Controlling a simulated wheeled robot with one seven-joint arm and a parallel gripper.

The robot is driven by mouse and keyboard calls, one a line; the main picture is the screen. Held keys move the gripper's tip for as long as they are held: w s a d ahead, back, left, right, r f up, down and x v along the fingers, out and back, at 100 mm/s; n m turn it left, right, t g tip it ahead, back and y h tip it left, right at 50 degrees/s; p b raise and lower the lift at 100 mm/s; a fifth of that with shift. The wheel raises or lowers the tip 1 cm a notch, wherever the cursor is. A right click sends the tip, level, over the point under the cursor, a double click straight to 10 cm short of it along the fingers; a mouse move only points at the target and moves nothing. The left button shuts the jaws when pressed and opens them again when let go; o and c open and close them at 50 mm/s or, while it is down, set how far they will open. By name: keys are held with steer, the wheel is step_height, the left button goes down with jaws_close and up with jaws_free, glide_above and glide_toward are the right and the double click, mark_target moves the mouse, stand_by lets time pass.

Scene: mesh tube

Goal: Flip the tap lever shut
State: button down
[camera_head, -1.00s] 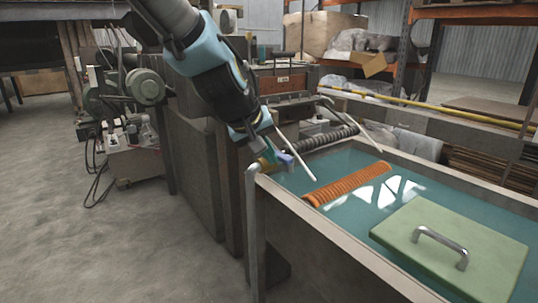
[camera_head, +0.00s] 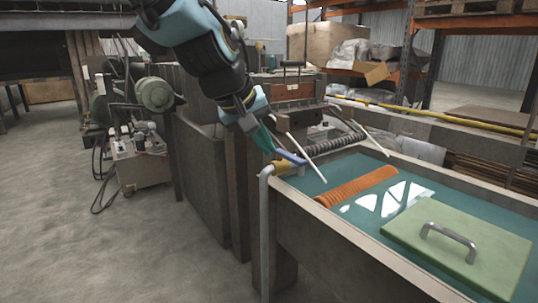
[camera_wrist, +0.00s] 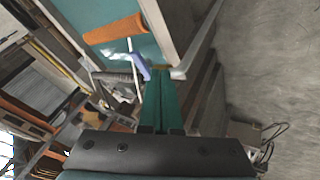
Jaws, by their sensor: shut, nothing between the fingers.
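The tap lever (camera_head: 291,158) is a blue-violet bar at the near left corner of the tank. It sits over a brass-coloured tap (camera_head: 281,167) at the rim, beside a grey pipe that runs down outside. My gripper (camera_head: 270,149) has green fingers, closed together and empty, pointing down at the lever's left end. In the wrist view the closed fingertips (camera_wrist: 158,76) are just beside the lever (camera_wrist: 140,66). I cannot tell whether they touch it. The fingers partly hide the tap there.
The tank (camera_head: 345,233) holds teal water, an orange ribbed tube (camera_head: 357,186) and a green lid (camera_head: 460,243) with a metal handle. Thin white rods (camera_head: 307,157) slant down close to the lever. A dark ribbed tube (camera_head: 334,143) lies behind.

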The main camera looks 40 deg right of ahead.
steer(key=shift+s+v, duration=0.15)
steer(key=shift+v, duration=0.6)
steer(key=shift+s+v, duration=0.15)
steer(key=shift+v, duration=0.65)
steer(key=w+a+f+n+t+y, duration=0.1)
steer(key=w+a+f+n+y, duration=0.1)
steer(key=w+a+f, duration=0.6)
steer(key=w+a+f+n+t+y, duration=0.1)
steer(key=w+a+f+y, duration=0.1)
steer(key=w+a, duration=0.8)
steer(key=s+a+f+y, duration=0.1)
steer(key=a+f, duration=0.1)
steer(key=a, duration=0.5)
steer(key=s+a+f+n+g+y, duration=0.1)
steer(key=s+a+f, duration=0.1)
steer(key=a, duration=0.6)
steer(key=s+a+f+n+g+y, duration=0.1)
steer(key=s+a+f, duration=0.1)
steer(key=a, duration=0.6)
steer(key=shift+a+f+p, duration=0.25)
steer(key=shift+f+p, duration=0.1)
steer(key=shift+f, duration=0.45)
